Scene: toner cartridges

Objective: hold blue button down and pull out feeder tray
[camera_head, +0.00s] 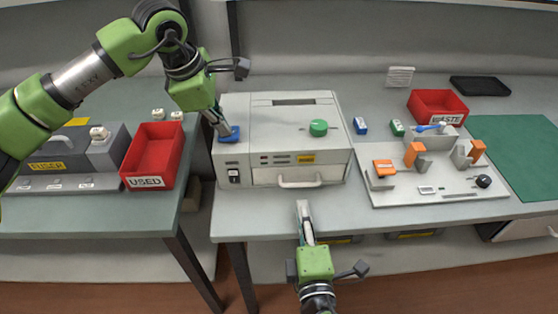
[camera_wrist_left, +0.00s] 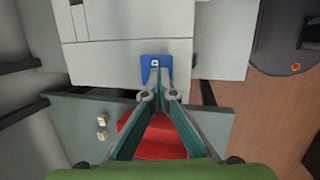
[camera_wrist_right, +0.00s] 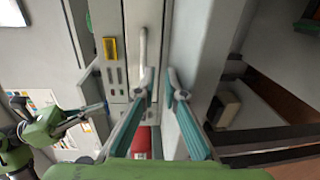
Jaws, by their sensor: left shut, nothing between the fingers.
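The blue button (camera_head: 233,136) is on the top left of the grey printer-like machine (camera_head: 270,120). My left gripper (camera_head: 225,132) points down at it, shut and empty. In the left wrist view its tips (camera_wrist_left: 156,88) overlap the edge of the blue button (camera_wrist_left: 155,62) and seem to touch it; whether it is pressed in I cannot tell. The feeder tray front (camera_head: 262,178) with its bar handle (camera_head: 299,182) is low on the machine's front and looks closed. My right gripper (camera_head: 303,205) is just in front of the handle, open, its fingers apart; the handle (camera_wrist_right: 143,50) lies ahead of the fingertips.
A green knob (camera_head: 318,128) stands on the machine's top. A red USED bin (camera_head: 152,158) is on the left table, beside a gap between tables. A fixture board (camera_head: 440,195) with orange clamps is to the right. A red WASTE bin (camera_head: 437,104) is behind it.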

